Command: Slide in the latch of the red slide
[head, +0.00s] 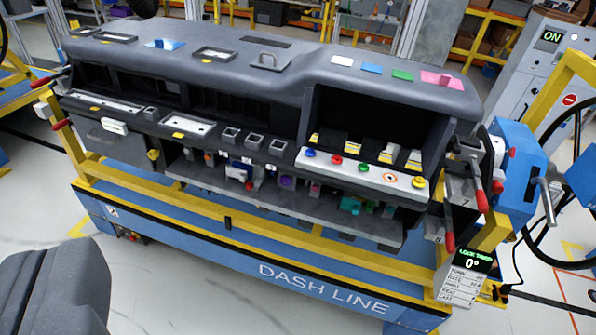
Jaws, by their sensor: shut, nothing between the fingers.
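A pinkish-red plate (437,77) with a small raised knob lies on the top right end of the grey dashboard (300,75); it looks like the red slide. Its latch is too small to tell how far in or out it is.
White (342,61), blue (372,68) and green (402,75) plates lie left of the red one. A white panel (365,177) carries coloured buttons. Red-handled clamps (480,195) and a yellow frame (545,105) stand at the right.

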